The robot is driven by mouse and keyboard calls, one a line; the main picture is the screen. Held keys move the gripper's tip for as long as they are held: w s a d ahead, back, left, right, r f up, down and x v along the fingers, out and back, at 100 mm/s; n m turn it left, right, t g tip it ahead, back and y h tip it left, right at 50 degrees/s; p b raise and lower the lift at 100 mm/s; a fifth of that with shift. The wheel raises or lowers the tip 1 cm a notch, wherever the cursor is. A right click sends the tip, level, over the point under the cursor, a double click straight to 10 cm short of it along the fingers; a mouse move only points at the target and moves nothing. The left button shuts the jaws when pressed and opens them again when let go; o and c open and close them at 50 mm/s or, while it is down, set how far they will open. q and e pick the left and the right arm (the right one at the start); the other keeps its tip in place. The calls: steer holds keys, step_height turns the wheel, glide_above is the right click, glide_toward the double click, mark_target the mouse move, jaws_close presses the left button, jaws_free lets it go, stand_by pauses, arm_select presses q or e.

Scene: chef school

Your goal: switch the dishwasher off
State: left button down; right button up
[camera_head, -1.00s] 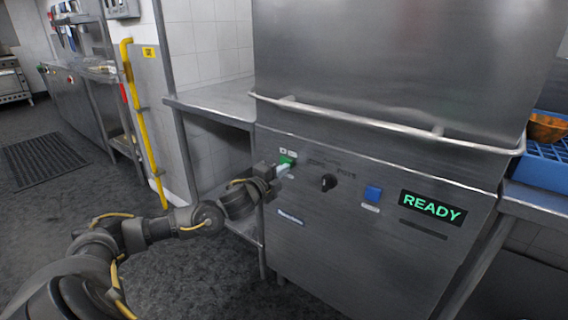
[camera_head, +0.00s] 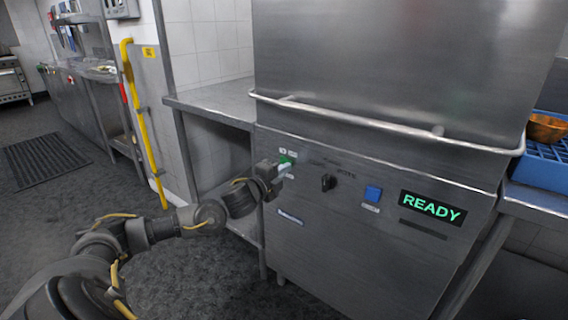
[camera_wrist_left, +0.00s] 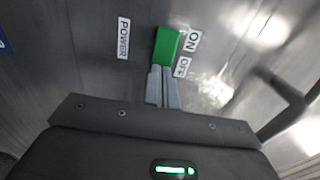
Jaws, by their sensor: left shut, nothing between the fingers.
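The steel dishwasher (camera_head: 330,245) fills the middle and right of the head view. Its display (camera_head: 432,208) is lit and reads READY. A green power switch (camera_head: 287,158) is at the left of its front panel, partly hidden by my left gripper (camera_head: 285,170). In the left wrist view, the green switch (camera_wrist_left: 166,46) has a POWER label on one side and ON and OFF labels on the other. My left gripper (camera_wrist_left: 161,70) is shut and empty, its fingertips at the OFF end of the switch. I cannot tell if they touch it. My right gripper is not in view.
A black knob (camera_head: 328,183) and a blue button (camera_head: 373,193) sit right of the switch. A handle bar (camera_head: 365,121) crosses above the panel. A steel side table (camera_head: 215,101) adjoins on the left. A blue rack (camera_head: 545,165) stands at the right.

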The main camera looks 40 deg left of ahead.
arm_select(q)
steer(key=shift+w, duration=0.45)
steer(key=s, duration=0.8)
stand_by(0.8)
steer(key=shift+d, duration=0.1)
stand_by(0.4)
